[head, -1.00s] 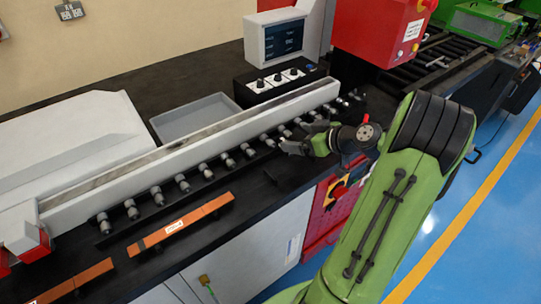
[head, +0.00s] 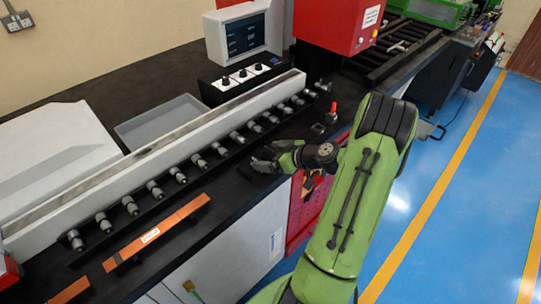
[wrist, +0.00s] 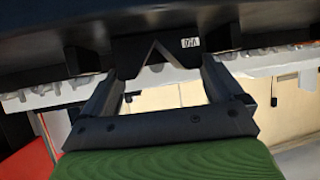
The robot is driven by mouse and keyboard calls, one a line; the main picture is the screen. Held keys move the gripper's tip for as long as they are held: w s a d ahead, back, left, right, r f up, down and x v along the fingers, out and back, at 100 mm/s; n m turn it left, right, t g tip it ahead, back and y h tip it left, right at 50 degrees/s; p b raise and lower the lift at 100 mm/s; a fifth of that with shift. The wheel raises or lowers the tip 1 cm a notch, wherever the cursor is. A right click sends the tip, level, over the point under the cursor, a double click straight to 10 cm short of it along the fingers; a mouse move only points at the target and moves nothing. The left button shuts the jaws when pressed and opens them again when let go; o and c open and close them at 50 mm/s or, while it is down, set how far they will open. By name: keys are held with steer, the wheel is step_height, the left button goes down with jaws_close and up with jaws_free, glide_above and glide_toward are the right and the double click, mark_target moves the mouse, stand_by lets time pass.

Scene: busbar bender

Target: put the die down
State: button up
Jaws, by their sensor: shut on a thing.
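My gripper (head: 262,162) is over the black worktop (head: 215,215), near its front edge and in front of the row of grey rollers. In the wrist view my gripper (wrist: 160,75) is shut on the die (wrist: 166,57), a dark block with a V-shaped notch and a small white label. The die lies across between the two fingers. In the head view the die is hard to tell from the black worktop and my gripper. I cannot tell whether its underside touches the worktop.
A row of grey rollers (head: 178,173) runs along a long white rail (head: 150,160). An orange bar with a white label (head: 158,233) lies on the worktop to the left. A red-topped button (head: 332,115) stands to the right of my gripper. A grey tray (head: 160,122) lies behind the rail.

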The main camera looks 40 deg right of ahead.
steer(key=o, duration=1.6)
steer(key=shift+c, duration=0.2)
steer(key=shift+s+r, duration=0.15)
steer(key=shift+s, duration=0.05)
steer(key=v, duration=1.1)
steer(key=w+a+r+n+g, duration=0.1)
steer(key=a+r+g, duration=0.2)
steer(key=a, duration=0.8)
steer(key=w+a+r+g, duration=0.1)
steer(key=a+r+g, duration=0.25)
steer(key=a, duration=0.65)
steer(key=s+a+r+m+h, duration=0.2)
steer(key=s+a, duration=0.5)
steer(key=s, duration=0.5)
step_height(320, 180, up, 2)
steer(key=shift+s+a+r+m+h, duration=0.25)
steer(key=shift+m+h, duration=0.15)
steer(key=shift+m, duration=0.4)
